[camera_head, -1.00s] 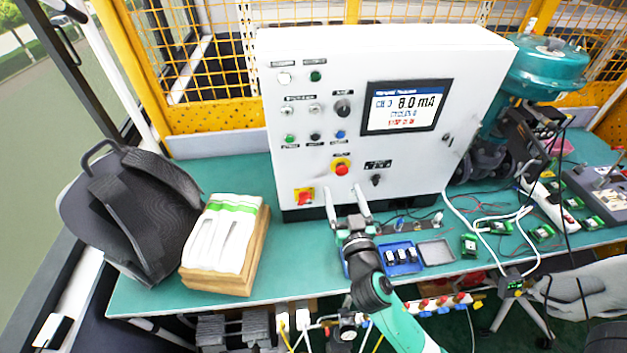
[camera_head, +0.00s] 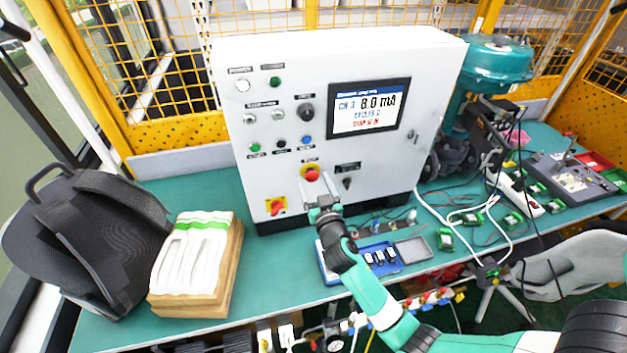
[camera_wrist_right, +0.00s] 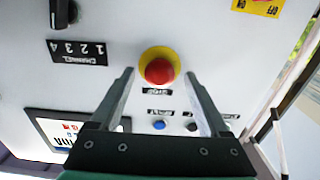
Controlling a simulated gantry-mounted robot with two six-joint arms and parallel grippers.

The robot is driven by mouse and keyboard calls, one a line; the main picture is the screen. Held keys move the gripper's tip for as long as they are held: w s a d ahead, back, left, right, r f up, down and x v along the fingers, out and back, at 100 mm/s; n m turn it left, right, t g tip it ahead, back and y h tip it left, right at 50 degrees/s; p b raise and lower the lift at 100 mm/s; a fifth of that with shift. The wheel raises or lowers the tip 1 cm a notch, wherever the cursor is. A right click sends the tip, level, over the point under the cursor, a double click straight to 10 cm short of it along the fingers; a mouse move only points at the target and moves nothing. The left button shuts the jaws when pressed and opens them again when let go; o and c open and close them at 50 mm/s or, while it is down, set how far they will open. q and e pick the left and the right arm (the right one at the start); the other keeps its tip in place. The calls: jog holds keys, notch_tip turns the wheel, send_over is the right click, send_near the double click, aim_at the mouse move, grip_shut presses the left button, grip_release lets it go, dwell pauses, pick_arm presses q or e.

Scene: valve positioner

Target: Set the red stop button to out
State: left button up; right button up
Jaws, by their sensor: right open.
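The red stop button (camera_head: 311,174) sits in a yellow ring on the front of the white control cabinet (camera_head: 270,120). In the right wrist view the red button (camera_wrist_right: 159,70) lies between the two fingers, toward their tips. My right gripper (camera_head: 318,191) is open and empty, just below and in front of the button; the fingers (camera_wrist_right: 157,80) stand on either side of it. I cannot tell whether they touch it. Whether the button is in or out is not clear. My left gripper is not in view.
A red and yellow rotary switch (camera_head: 276,206) is at the cabinet's lower left. A black channel knob (camera_head: 347,184) is right of the button. A blue tray (camera_head: 330,276) lies below on the green bench (camera_head: 270,285). Small coloured buttons and a screen (camera_head: 368,107) are above.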

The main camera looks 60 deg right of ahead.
jog(key=shift+w+d, duration=0.35)
jog(key=shift+d, duration=0.1)
grip_shut()
dwell(1.1)
